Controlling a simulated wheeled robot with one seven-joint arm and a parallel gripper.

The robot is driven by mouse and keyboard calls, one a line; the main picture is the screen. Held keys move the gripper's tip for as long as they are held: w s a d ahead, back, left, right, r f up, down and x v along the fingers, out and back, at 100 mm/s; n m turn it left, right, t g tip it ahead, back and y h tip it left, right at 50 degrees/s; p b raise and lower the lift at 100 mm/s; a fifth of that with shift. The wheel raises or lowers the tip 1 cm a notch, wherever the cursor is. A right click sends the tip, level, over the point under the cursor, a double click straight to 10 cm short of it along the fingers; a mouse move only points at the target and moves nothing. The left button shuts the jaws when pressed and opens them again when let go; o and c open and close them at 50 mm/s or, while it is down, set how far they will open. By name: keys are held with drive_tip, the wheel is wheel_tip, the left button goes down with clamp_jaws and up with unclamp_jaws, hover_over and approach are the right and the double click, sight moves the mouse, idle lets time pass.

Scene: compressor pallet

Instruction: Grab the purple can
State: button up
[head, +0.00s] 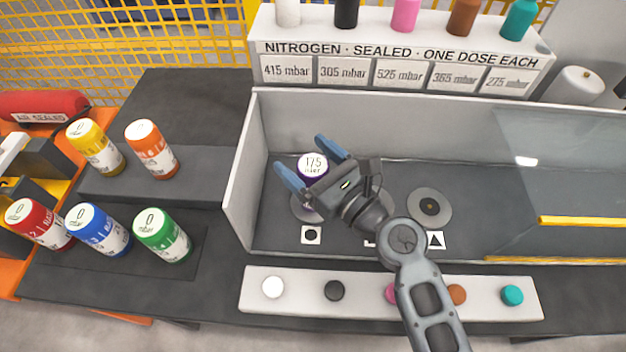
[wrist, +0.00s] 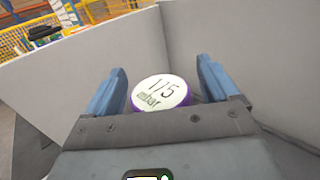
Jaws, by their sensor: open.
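The purple can (head: 312,168) stands upright on a round grey disc (head: 300,206) in the left part of the white-walled bay. Its white top reads 175 mbar. My gripper (head: 305,160) is open, with its blue fingers on either side of the can's upper part. In the wrist view the can's top (wrist: 161,92) shows between the two fingers (wrist: 161,85), with its purple rim visible. I cannot tell whether either finger touches it. The gripper hides much of the can's side.
Yellow (head: 95,147), orange (head: 151,149), red (head: 39,224), blue (head: 97,229) and green (head: 162,235) cans stand to the left. The bay's left wall (head: 250,180) is close to my gripper. A button strip (head: 380,293) lies in front; a glass panel (head: 570,180) is at right.

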drive_tip(key=shift+w+a, duration=0.1)
drive_tip(key=shift+a, duration=0.05)
drive_tip(key=c, duration=1.6)
clamp_jaws()
drive_tip(key=shift+r, duration=0.1)
